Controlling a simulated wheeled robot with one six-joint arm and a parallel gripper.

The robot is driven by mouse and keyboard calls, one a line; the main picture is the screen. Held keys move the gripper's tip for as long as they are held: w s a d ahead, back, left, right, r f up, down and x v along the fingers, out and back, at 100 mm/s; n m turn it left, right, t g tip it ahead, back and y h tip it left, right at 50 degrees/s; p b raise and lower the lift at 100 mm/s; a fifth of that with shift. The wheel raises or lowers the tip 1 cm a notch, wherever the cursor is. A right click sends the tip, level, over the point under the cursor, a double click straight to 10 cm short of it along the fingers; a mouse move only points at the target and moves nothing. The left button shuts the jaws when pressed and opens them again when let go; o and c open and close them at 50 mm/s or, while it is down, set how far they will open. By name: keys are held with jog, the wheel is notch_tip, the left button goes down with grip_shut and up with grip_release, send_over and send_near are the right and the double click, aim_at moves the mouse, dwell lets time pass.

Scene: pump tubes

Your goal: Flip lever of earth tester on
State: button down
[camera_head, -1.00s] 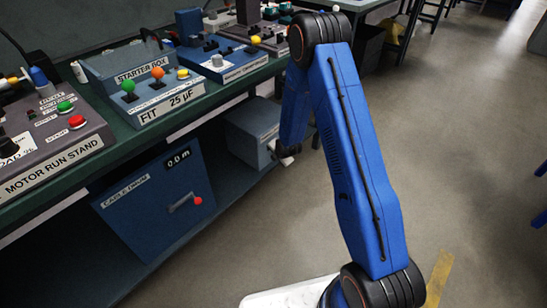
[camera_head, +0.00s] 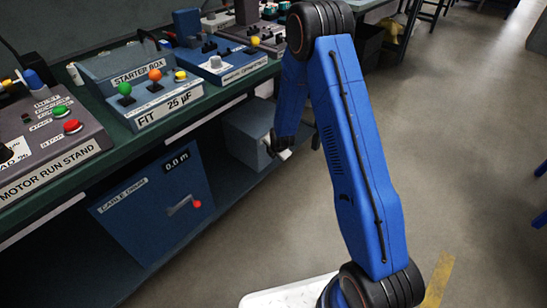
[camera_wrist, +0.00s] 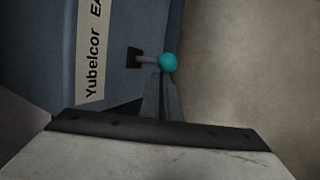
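The earth tester (camera_wrist: 55,50) is a blue-grey box with a partly visible label reading "Yubelcor EA". In the wrist view its lever (camera_wrist: 168,63) has a teal ball on a short grey stem, which sticks out sideways from a dark slot. In the head view a grey-blue box (camera_head: 243,138) stands on the low shelf beside my wrist; its lever cannot be made out there. My gripper (camera_wrist: 160,76) has its narrow fingers together, with the tips right at the teal ball. Whether they touch it is unclear. My gripper is small and partly hidden in the head view (camera_head: 284,155).
A blue cable drum box (camera_head: 150,210) with a red-knobbed crank stands left on the low shelf. Above, the green bench (camera_head: 125,140) carries a motor run stand (camera_head: 55,170), a starter box (camera_head: 135,75) and other devices. The floor (camera_head: 460,150) to the right is open.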

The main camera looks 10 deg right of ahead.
jog(key=shift+w+r, duration=0.35)
jog(key=shift+r, duration=0.15)
jog(key=shift+w+a+r, duration=0.15)
jog(key=shift+w+r, duration=0.05)
jog(key=shift+r, duration=0.3)
dwell(2.2)
jog(key=shift+r, duration=0.1)
jog(key=shift+s+r, duration=0.1)
jog(key=shift+r, duration=0.55)
